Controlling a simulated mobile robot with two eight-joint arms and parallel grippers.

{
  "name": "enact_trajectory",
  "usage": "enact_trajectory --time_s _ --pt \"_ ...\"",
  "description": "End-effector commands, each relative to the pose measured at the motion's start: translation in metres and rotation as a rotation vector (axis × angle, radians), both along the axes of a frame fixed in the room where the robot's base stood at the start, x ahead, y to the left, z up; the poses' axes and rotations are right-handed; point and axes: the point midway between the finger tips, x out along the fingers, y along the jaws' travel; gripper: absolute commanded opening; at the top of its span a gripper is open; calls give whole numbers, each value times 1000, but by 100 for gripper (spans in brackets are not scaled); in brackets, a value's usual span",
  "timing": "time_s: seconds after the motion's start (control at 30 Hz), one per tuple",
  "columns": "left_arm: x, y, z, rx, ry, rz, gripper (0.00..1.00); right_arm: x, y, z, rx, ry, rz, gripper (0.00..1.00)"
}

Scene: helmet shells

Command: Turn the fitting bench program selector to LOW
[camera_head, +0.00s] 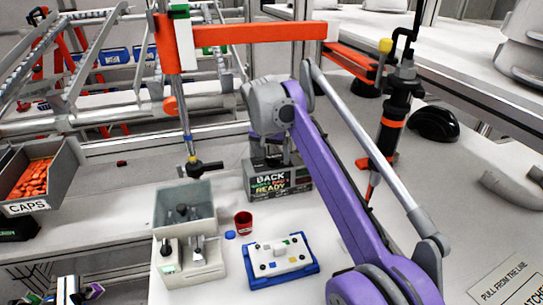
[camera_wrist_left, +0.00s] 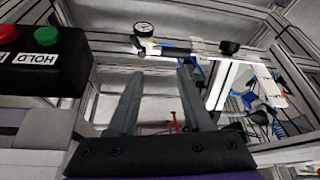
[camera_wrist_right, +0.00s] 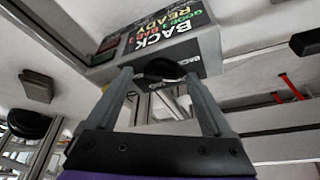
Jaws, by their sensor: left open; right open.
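A grey box (camera_head: 280,184) lettered BACK and READY stands on the bench in the head view. It also shows in the right wrist view (camera_wrist_right: 165,42), where a dark round knob (camera_wrist_right: 160,68) sits at its lower edge. My right gripper (camera_head: 272,148) is at the box's far side, open, with a fingertip on each side of the knob in the right wrist view; I cannot tell whether they touch it. No LOW marking is readable. My left gripper (camera_wrist_left: 155,75) is open and empty, partly visible at the head view's lower left.
A grey bin fixture (camera_head: 185,235), a red cup (camera_head: 243,222) and a blue-edged panel (camera_head: 280,262) stand in front of the box. A CAPS bin (camera_head: 35,180) is at left. An orange-and-black stand (camera_head: 393,120) rises at right. A HOLD button box (camera_wrist_left: 40,60) is near my left gripper.

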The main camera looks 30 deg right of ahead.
Motion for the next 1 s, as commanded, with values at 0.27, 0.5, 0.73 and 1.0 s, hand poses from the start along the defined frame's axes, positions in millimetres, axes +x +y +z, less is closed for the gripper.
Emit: enact_trajectory --time_s 0.27,0.5,0.73,1.0 --pt "0 0 0 0 0 0 50 0 0 0 0 0 0 65" --pt "0 0 0 0 0 0 50 0 0 0 0 0 0 22" --pt "0 0 1 0 0 0 50 0 0 1 0 0 -2 0" --pt "2 0 11 0 -4 0 50 1 1 2 0 0 -75 0"
